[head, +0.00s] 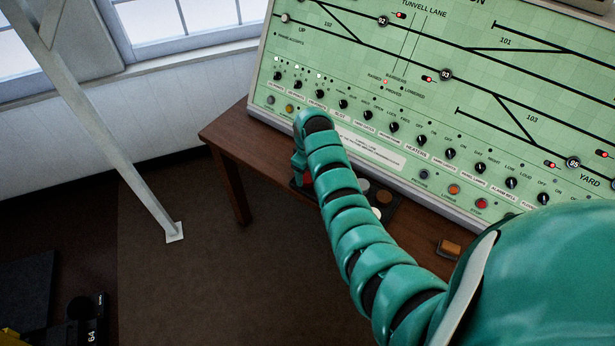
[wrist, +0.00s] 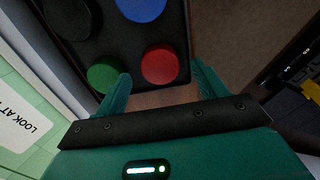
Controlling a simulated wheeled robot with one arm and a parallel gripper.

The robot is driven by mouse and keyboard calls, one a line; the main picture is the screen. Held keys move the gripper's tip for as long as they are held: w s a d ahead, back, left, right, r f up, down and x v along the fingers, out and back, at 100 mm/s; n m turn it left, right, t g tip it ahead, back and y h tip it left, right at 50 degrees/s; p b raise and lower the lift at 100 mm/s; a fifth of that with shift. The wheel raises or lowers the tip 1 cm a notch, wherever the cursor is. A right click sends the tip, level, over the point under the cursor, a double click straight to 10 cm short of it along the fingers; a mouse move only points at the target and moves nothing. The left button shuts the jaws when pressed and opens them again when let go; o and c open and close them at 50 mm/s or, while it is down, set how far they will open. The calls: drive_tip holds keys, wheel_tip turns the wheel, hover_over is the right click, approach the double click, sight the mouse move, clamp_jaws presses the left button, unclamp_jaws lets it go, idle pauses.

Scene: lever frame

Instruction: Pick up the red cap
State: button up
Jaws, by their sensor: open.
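The red cap (wrist: 160,64) is a round disc in a dark tray (wrist: 124,48), near the tray's edge in the wrist view. My gripper (wrist: 161,72) is open, with one teal finger on each side of the red cap's near side. The left finger is close to a green cap (wrist: 103,77); I cannot tell if they touch. Nothing is held. In the head view my arm covers most of the tray (head: 395,207), and a small patch of red shows beside the arm.
A blue cap (wrist: 143,8) and a black cap (wrist: 70,18) share the tray. The tray lies on a brown wooden table (head: 235,145) below a green control panel (head: 440,110). An orange-brown block (head: 449,248) lies to the right. A slanted white post (head: 110,130) stands at left.

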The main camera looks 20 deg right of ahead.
drive_tip(key=shift+f, duration=1.05)
drive_tip(key=c, duration=1)
drive_tip(key=shift+r, duration=0.15)
